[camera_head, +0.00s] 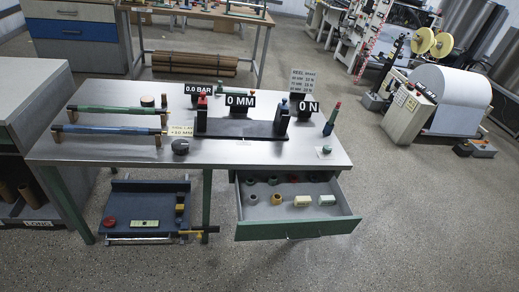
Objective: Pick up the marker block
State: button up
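I see no object plainly labelled as the marker block, and I cannot tell which thing it is. Two small pale blocks lie side by side in the open drawer, a left one (302,201) and a right one (327,200). The drawer (300,228) has a green front and is pulled out under the right half of the metal workbench (230,153). My gripper is not in view.
A blue tray (146,204) sits low at the left. The right floor is open before a white roller machine (445,95).

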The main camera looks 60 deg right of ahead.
aim_at(301, 201)
jog(key=u, duration=0.6)
jog(key=i, duration=2.5)
jog(key=z, duration=3.8)
jog(key=i, duration=1.05)
